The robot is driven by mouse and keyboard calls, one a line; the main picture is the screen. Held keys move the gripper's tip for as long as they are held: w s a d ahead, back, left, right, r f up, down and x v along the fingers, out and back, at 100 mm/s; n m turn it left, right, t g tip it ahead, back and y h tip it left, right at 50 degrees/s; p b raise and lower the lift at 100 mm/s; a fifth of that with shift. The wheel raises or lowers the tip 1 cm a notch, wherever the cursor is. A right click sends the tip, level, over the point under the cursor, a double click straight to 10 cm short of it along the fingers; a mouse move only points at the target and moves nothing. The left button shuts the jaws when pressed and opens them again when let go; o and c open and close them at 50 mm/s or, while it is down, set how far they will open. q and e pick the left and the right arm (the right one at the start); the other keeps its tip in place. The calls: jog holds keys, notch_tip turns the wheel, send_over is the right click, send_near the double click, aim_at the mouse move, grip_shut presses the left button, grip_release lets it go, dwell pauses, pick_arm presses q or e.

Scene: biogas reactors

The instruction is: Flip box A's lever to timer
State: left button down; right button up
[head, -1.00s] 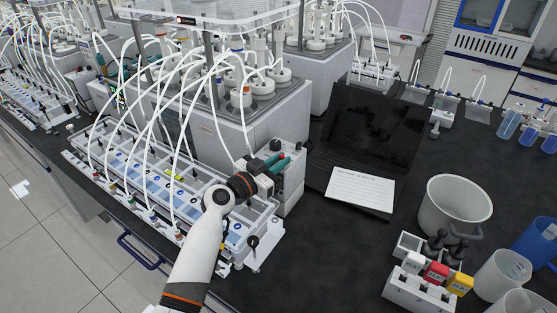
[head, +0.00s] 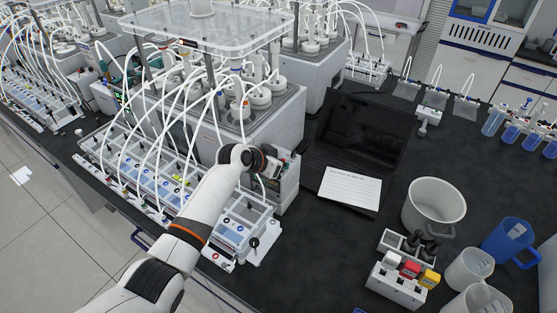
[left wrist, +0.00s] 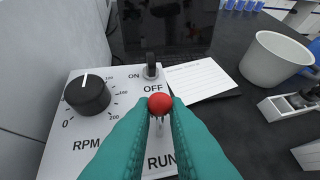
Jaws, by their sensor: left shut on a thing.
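A pale control box (head: 286,188) stands at the right end of the reactor bath; no letter on it is legible. In the left wrist view its face (left wrist: 62,145) carries a black RPM knob (left wrist: 87,94), a black ON/OFF toggle (left wrist: 151,68) and a lever with a red ball tip (left wrist: 160,103). The word RUN shows at the lower side of the lever; the lever's other label is hidden. My left gripper (left wrist: 159,116), with teal fingers, is shut on the lever, one finger each side just below the ball. In the head view my wrist hides the lever. My right gripper is out of view.
A laptop (head: 362,135) with a white paper sheet (head: 350,190) lies right of the box. A bucket (head: 434,209), a rack with coloured caps (head: 395,288) and beakers stand further right. White tubes arch over the tray on the left. Bare black bench lies in front.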

pick_arm(q)
jog(key=shift+g, duration=0.3)
dwell(0.4)
jog(key=c, duration=1.5)
grip_release()
jog(key=shift+w+d, duration=0.1)
jog(key=shift+o, duration=0.2)
jog(key=b+v, duration=0.2)
jog(key=v, duration=1)
jog(key=shift+d, duration=0.2)
